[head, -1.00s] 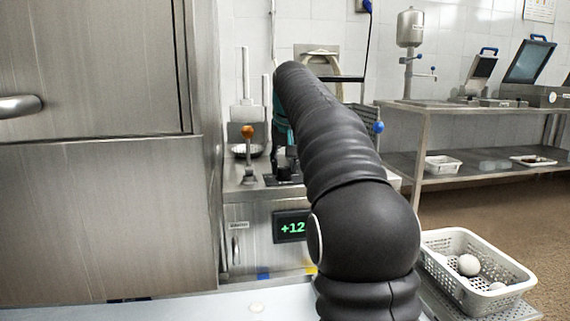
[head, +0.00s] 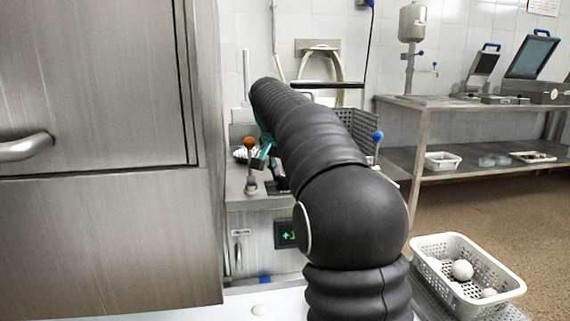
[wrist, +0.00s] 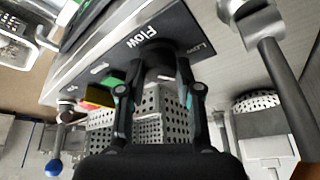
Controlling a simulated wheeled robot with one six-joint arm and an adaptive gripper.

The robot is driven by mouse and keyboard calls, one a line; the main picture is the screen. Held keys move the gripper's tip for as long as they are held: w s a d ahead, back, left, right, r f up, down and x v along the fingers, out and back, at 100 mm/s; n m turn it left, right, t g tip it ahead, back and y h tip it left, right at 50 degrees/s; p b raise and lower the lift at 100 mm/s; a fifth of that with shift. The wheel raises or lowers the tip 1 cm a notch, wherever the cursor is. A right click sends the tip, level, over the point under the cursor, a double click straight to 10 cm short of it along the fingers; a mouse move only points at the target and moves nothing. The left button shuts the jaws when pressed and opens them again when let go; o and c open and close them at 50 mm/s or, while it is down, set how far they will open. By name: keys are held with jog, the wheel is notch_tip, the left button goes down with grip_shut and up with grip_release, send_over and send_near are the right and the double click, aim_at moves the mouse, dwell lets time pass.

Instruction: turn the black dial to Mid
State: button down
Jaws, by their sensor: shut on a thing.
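My gripper (wrist: 160,72) is shut on the dial, one finger on each side. In the head view my gripper (head: 263,156) is at the left part of the machine top, and my own arm hides the dial.
An orange-knobbed lever (head: 249,145) stands close to my gripper. A blue-knobbed lever (head: 378,136) is right of my arm. A steel cabinet (head: 105,235) closes off the left. A white perforated basket (head: 428,271) with white balls sits at the lower right.

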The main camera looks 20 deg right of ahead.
jog(key=shift+m+g+h+p, duration=0.35)
jog(key=shift+m+p, duration=0.35)
jog(key=shift+m, duration=0.4)
jog(key=c, duration=0.8)
grip_release()
jog(key=shift+d, duration=0.1)
jog(key=shift+r, duration=0.15)
jog(key=v, duration=1.2)
